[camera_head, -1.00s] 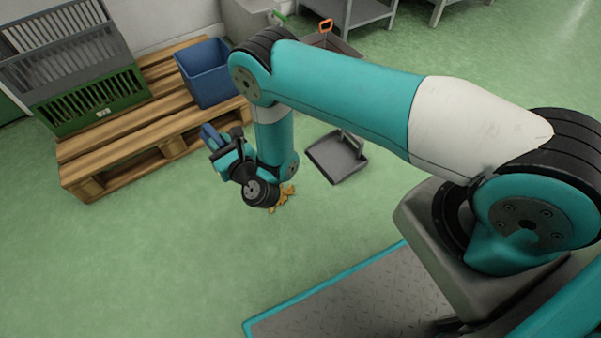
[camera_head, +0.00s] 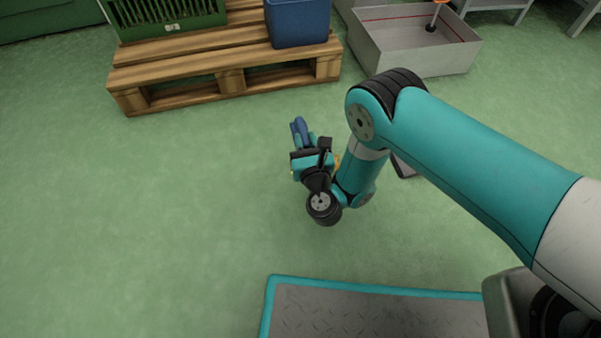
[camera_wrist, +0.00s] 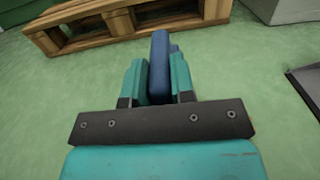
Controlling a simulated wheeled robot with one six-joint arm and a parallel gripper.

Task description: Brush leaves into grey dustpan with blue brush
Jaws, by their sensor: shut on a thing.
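My gripper (camera_wrist: 160,82) is shut on the blue brush (camera_wrist: 160,60), which sticks out past the two teal fingers in the wrist view. In the head view the brush (camera_head: 299,130) shows at the end of my gripper (camera_head: 303,150), low over the green floor. I cannot tell whether its bristles touch the floor. The leaves (camera_head: 338,160) are a small orange-yellow patch, mostly hidden behind my arm. The grey dustpan (camera_head: 402,168) lies to the right, mostly hidden by my arm; its edge also shows at the right of the wrist view (camera_wrist: 306,84).
A wooden pallet (camera_head: 190,82) stands at the back with a green crate (camera_head: 170,18) and a blue bin (camera_head: 298,22) on it. A grey open box (camera_head: 405,58) stands at the back right. The floor to the left is clear.

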